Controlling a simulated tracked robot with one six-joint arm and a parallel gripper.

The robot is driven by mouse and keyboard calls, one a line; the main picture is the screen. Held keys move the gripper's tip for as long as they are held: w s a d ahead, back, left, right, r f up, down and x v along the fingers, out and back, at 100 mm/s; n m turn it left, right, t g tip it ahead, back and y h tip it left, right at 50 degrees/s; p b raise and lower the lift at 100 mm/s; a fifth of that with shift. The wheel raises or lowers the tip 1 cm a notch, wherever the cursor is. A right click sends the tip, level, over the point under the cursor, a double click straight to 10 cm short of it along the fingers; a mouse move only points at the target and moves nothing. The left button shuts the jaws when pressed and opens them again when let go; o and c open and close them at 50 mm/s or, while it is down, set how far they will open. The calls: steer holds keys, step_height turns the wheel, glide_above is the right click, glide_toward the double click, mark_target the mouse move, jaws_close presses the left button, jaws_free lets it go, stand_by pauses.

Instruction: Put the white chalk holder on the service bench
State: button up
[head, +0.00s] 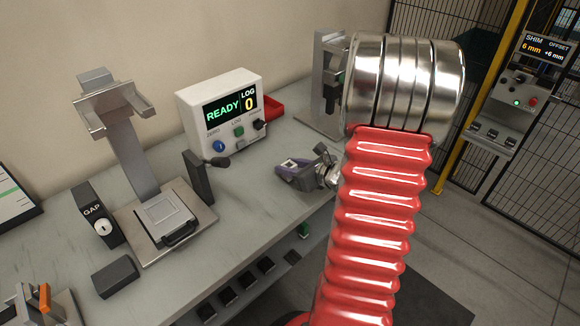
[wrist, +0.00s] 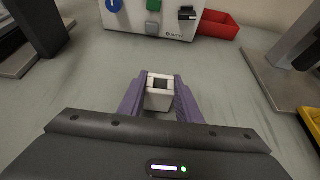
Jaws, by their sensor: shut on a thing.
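The white chalk holder (wrist: 159,97) is a small white block with a dark square opening in its top. In the wrist view it sits between the two purple fingers of my gripper (wrist: 160,92), which are shut on it. My gripper also shows in the head view (head: 292,166), low over the grey service bench (head: 245,210); the holder is hard to make out there. I cannot tell whether the holder touches the bench top. My red sleeved arm hides part of the bench on the right.
A white box with a READY display (head: 222,110) stands behind my gripper, with a red tray (head: 272,107) beside it. A metal stand (head: 330,85) is at the back right. A clamp fixture (head: 140,150) and a GAP block (head: 98,215) are on the left. Bench around the fingers is clear.

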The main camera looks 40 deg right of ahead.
steer(key=shift+f, duration=0.1)
steer(key=o, duration=1.3)
steer(key=shift+c, duration=0.2)
steer(key=v, duration=1.2)
